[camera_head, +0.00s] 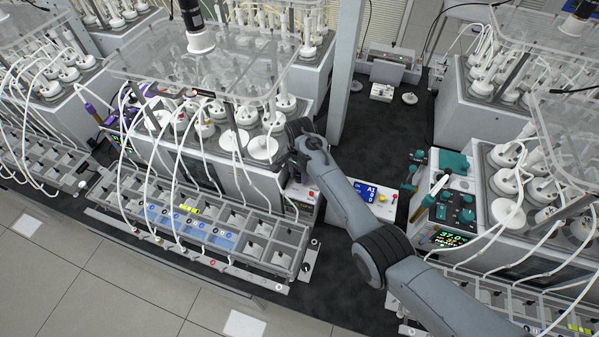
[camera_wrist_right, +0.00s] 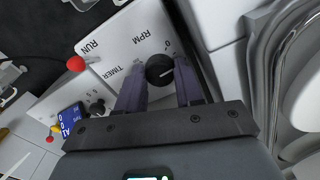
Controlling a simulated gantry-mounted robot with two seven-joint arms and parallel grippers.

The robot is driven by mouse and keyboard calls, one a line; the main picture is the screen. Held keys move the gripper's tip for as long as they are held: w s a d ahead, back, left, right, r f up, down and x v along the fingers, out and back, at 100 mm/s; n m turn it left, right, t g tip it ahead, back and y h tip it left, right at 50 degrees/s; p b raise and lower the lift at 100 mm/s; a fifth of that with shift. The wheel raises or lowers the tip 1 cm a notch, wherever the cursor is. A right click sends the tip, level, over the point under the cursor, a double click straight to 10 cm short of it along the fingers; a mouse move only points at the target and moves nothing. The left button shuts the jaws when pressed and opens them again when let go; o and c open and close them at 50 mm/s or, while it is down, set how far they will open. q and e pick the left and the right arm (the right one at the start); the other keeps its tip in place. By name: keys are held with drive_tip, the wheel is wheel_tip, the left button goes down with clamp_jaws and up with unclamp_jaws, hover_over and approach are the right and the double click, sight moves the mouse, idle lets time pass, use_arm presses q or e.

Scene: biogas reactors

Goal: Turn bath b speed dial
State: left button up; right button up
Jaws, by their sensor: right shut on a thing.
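The speed dial (camera_wrist_right: 157,71) is a small round black knob with a pale pointer line, on a white control panel (camera_wrist_right: 125,42) lettered RPM, TIMER and RUN. My right gripper (camera_wrist_right: 160,76) has its two purple-grey fingers on either side of the knob, shut on it. In the head view the gripper (camera_head: 292,166) reaches down at the right end of the middle bath (camera_head: 235,180), and my own wrist hides the knob there. The panel's lower part (camera_head: 300,193) shows below it. My left gripper is not in view.
A red button (camera_wrist_right: 76,63) stands on the panel near RUN. A white box with a blue display (camera_head: 366,195) stands to the right of the middle bath. White tubes (camera_head: 175,190) loop over the bath's front rack. Another bath with a teal-trimmed controller (camera_head: 452,185) is at right.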

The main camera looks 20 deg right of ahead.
drive_tip(key=n+p, duration=0.2)
drive_tip(key=n, duration=0.1)
drive_tip(key=shift+r+n, duration=0.2)
drive_tip(key=shift+n, duration=0.1)
drive_tip(key=shift+f+n+p, duration=0.1)
drive_tip(key=shift+n+p, duration=0.8)
drive_tip(key=shift+n, duration=1.4)
drive_tip(key=o, duration=0.8)
drive_tip(key=shift+c, duration=0.2)
